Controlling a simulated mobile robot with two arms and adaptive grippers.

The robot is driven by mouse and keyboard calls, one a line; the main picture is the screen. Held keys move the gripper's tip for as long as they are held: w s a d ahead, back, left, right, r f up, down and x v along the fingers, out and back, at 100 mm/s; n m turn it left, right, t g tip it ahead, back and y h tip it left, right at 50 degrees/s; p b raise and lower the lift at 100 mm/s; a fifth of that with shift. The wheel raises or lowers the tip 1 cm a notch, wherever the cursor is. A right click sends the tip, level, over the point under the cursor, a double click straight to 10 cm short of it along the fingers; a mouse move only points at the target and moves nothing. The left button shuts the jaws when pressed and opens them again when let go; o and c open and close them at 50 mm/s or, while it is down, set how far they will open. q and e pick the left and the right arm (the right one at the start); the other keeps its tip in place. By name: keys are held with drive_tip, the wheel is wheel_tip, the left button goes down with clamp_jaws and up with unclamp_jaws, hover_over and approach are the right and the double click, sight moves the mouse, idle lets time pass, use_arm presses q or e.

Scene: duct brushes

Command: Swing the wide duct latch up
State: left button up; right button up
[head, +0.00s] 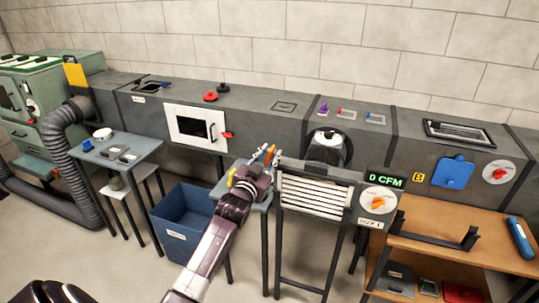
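The duct (255,110) runs along the wall as a long dark grey box. A white-framed hatch with a dark window (197,127) is on its front. A small red latch (227,135) sits at the hatch's right edge, and I take it for the wide duct latch. The latch's exact angle is too small to read. My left gripper (257,170) is to the right of the latch and lower in the picture, over a small table (222,186). Its fingers are hard to make out against the coloured handles (269,153) there. My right gripper is not in view.
A blue bin (181,226) stands below the hatch. A louvred vent (314,193) on a stand and a "0 CFM" display (385,180) are right of my gripper. A side table (122,150) and a ribbed hose (66,150) are at left; a wooden bench (450,222) is at right.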

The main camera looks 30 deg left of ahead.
use_arm(q)
clamp_jaws()
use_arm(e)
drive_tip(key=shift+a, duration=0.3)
use_arm(q)
drive_tip(key=shift+a+r+n+p, duration=0.2)
drive_tip(key=shift+n+p, duration=0.4)
drive_tip(key=shift+p, duration=0.05)
drive_tip(key=shift+s+a+n+p, duration=0.1)
drive_tip(key=shift+a+n+p, duration=0.15)
drive_tip(key=shift+n, duration=0.25)
drive_tip(key=shift+a+f+n, duration=0.15)
drive_tip(key=shift+n, duration=0.45)
drive_tip(key=shift+o, duration=0.7)
unclamp_jaws()
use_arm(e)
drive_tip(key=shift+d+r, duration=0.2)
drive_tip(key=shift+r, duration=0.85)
use_arm(q)
drive_tip(key=shift+s, duration=0.1)
drive_tip(key=v, duration=1.2)
